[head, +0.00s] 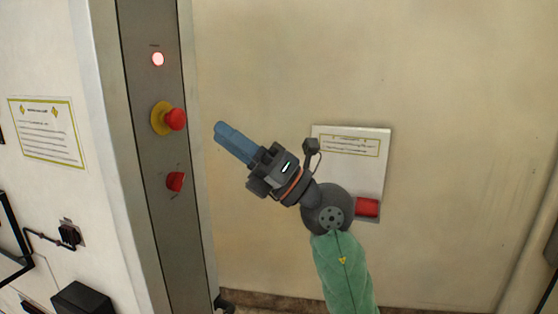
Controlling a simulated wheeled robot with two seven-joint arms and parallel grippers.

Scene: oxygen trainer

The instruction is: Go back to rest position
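My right gripper (220,131) is in the middle of the head view, pointing up and left. Its blue fingers look close together, with no object seen between them; the angle does not show clearly whether they touch. It is in front of the beige wall, to the right of the grey control panel (159,225), and looks apart from it. On the panel are a lit lamp (158,59), a red emergency button (176,119) on a yellow base and a red rotary switch (176,181). My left gripper is not in view.
A white board with a notice (350,142) and a red part (367,207) is on the wall behind my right arm. Another notice (46,130) is on the left wall. A black box (82,299) is at the lower left. The wall area at right is bare.

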